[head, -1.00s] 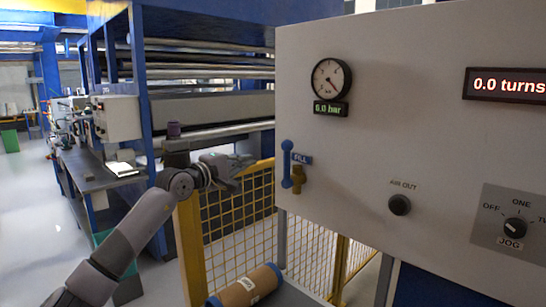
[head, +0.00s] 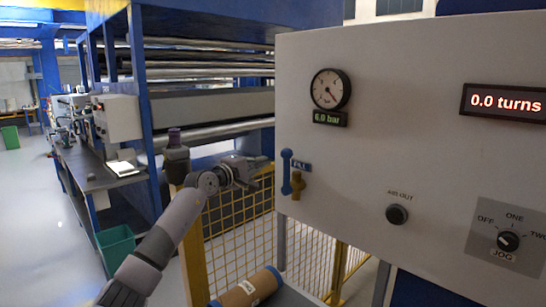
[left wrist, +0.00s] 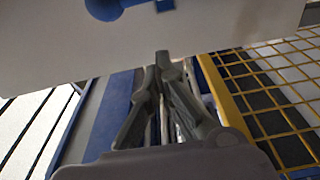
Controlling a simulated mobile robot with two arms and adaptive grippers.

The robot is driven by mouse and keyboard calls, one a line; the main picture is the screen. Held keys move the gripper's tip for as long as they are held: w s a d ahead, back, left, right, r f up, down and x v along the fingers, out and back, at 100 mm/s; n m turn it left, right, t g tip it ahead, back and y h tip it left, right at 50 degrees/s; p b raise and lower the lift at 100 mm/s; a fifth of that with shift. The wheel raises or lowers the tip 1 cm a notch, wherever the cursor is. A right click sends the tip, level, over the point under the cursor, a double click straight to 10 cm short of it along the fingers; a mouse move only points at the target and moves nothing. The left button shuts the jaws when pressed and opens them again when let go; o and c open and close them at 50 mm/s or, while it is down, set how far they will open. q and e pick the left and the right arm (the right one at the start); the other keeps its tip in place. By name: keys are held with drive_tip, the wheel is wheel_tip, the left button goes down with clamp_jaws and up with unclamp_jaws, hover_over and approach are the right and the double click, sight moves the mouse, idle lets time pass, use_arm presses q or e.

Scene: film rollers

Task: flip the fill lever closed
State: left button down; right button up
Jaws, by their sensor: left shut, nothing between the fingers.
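The blue fill lever (head: 286,171) stands upright on the left edge of the white panel, beside a small "FILL" label (head: 301,166) and above a brass valve fitting (head: 298,184). My left gripper (head: 264,166) is just to the left of the lever, shut and empty, with a gap between them in the picture. In the left wrist view the shut fingers (left wrist: 161,62) point up toward the panel, and a blue part of the lever (left wrist: 112,8) shows at the top edge, cut off. My right gripper is not in view.
The white panel (head: 420,120) also carries a gauge reading 6.0 bar (head: 330,89), a turns display (head: 505,103), an AIR OUT knob (head: 397,214) and a JOG switch (head: 508,240). A yellow mesh fence (head: 240,225) and a brown roll (head: 248,290) are below.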

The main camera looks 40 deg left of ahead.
sight(287, 172)
use_arm(q)
drive_tip(key=d+p, duration=0.1)
drive_tip(key=w+d+p, duration=0.1)
drive_tip(key=d+p, duration=0.1)
drive_tip(key=shift+w+d, duration=0.3)
drive_tip(key=shift+d, duration=0.05)
idle(0.5)
